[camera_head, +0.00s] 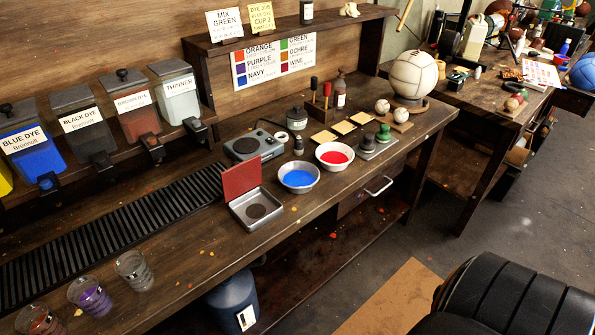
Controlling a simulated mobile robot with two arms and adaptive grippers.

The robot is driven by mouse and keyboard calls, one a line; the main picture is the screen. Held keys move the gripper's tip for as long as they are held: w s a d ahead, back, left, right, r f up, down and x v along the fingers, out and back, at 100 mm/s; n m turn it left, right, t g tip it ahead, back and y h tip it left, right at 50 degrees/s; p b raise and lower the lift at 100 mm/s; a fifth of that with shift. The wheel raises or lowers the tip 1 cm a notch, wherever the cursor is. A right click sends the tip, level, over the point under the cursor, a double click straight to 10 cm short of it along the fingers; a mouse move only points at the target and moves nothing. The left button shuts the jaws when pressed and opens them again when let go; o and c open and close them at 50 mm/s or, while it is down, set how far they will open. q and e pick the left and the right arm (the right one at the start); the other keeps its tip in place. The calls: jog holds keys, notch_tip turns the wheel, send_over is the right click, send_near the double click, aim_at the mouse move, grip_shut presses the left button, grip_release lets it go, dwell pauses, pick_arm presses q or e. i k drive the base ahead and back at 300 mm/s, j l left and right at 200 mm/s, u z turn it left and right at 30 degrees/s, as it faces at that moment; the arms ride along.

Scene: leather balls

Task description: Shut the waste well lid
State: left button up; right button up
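The waste well appears to be the grey metal box (268,222) set on the front part of the bench, with a dark round opening (257,211) in its floor. Its red lid (241,179) stands up along the back edge, tilted open, so the inside shows. Neither of my grippers is in view, and nothing touches the lid.
A bowl of blue liquid (299,188) and a bowl of red liquid (335,166) stand right of the well. A hot plate (255,146) is behind it. Glasses (134,270) stand at the front left, beside a black slatted grate (110,226). A blue drum (233,302) is below.

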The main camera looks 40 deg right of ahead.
aim_at(239, 180)
jog(key=z, duration=0.9)
jog(key=i+j+u, duration=0.1)
jog(key=j, duration=0.3)
